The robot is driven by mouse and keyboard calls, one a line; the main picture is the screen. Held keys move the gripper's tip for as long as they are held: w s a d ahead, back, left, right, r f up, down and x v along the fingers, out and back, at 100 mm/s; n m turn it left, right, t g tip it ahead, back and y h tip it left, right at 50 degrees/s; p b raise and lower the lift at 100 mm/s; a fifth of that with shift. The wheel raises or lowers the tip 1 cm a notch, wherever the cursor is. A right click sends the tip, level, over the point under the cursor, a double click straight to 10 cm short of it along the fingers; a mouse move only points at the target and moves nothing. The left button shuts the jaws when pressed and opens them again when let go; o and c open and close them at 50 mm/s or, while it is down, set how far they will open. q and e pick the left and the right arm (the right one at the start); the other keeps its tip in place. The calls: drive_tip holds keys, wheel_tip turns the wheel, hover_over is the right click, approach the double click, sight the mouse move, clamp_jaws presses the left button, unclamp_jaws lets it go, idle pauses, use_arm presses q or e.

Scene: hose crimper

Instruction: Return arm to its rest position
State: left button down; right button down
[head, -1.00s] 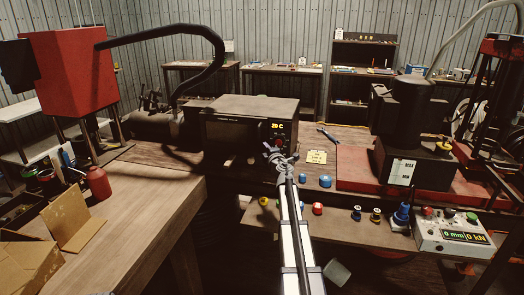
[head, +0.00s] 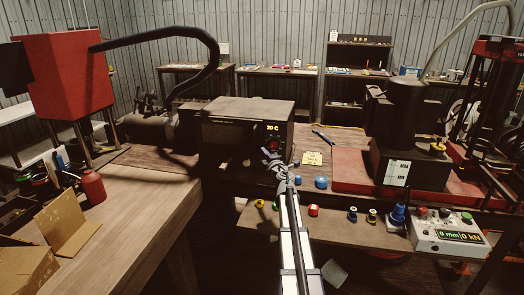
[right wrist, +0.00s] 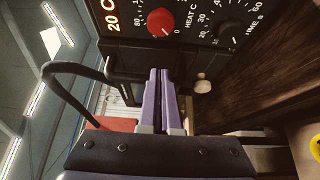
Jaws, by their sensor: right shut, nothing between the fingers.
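My right gripper (head: 276,160) is in front of the oven's control panel in the head view, its arm reaching up from the bottom middle. In the right wrist view its two purple fingers (right wrist: 160,100) lie together with nothing between them. The dark oven (head: 235,133) stands on the back bench, its display reading 20 C. Its red heat knob (right wrist: 160,22) and black time knob (right wrist: 230,33) show close up in the right wrist view. In that view the fingertips point toward the panel, below the red knob; I cannot tell whether they touch it. My left gripper is not in view.
A crimper control box (head: 446,234) reading 0 mm and 0 kN sits at right. Several small coloured caps, such as a red one (head: 313,210), line the bench edge. A red bottle (head: 93,186) and an open cardboard box (head: 65,222) are on the left bench.

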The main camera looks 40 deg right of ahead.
drive_tip(key=shift+v, duration=1.75)
drive_tip(key=shift+a, duration=0.1)
